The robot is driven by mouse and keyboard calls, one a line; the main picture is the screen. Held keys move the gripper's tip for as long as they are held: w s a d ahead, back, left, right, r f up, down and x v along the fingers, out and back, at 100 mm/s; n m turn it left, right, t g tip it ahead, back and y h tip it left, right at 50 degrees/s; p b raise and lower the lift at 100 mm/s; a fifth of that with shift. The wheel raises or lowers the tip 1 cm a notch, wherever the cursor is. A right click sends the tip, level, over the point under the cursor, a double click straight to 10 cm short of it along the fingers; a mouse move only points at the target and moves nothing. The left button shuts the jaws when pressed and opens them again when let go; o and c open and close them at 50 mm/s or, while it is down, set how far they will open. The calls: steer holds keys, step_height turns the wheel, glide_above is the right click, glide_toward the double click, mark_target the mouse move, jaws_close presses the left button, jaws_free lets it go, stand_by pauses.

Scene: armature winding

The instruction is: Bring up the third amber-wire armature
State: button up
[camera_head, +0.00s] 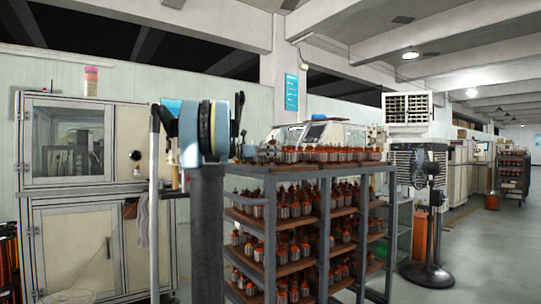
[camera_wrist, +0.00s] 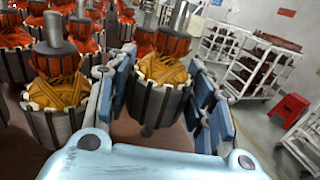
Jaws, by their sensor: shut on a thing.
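In the wrist view an amber-wire armature (camera_wrist: 163,72) with a grey shaft and slotted metal core stands nearly upright between the blue pads of my gripper (camera_wrist: 162,98). My gripper is shut on its core. I cannot tell whether its base touches the brown board below. A second amber-wire armature (camera_wrist: 58,88) stands close by on the left, outside the fingers. Several armatures with red-orange windings (camera_wrist: 90,35) stand behind. In the head view the rack (camera_head: 271,215) holds many armatures on its shelves and top; my gripper cannot be made out clearly there.
In the wrist view, white shelf carts (camera_wrist: 255,62) and a red stool (camera_wrist: 292,108) stand on the floor at the right. In the head view, a black pedestal fan (camera_head: 428,273) stands right of the rack and a pale cabinet (camera_head: 75,245) at the left. The aisle at far right is clear.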

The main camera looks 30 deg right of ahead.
steer(key=shift+f, duration=1.15)
stand_by(1.1)
steer(key=o, duration=1.6)
steer(key=shift+a, duration=0.1)
steer(key=v, duration=1.1)
steer(key=shift+a, duration=0.35)
steer(key=shift+w, duration=0.1)
